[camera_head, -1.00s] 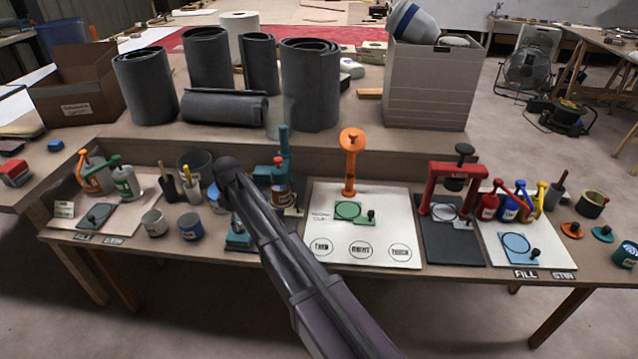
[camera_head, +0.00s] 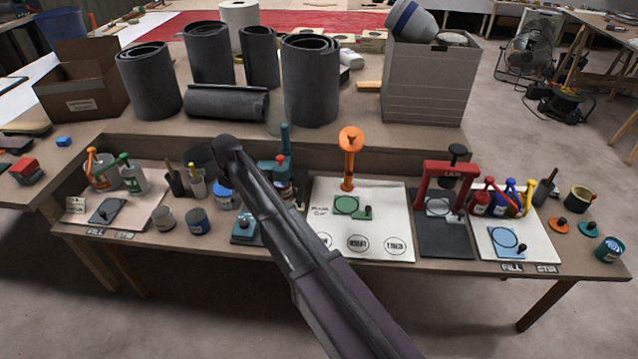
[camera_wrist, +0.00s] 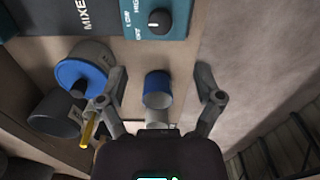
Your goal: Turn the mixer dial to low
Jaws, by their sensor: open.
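The teal mixer base (camera_wrist: 180,15) lies at the top of the wrist view, partly cut off, with lettering reading "MIXE". Which label the mark points at is hard to tell. My gripper (camera_wrist: 162,80) is open and empty, its two fingers apart below the dial in the picture and not touching it. In the head view the teal mixer (camera_head: 284,140) stands mid-table, partly hidden by my arm; my gripper is not clearly visible there.
A blue can (camera_wrist: 157,90) shows between my fingers, lower down. A blue-lidded pot (camera_wrist: 82,75) and a yellow-handled tool (camera_wrist: 90,130) are near the left finger. A white board with an orange press (camera_head: 349,160) stands right of the mixer. Bare floor lies in front.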

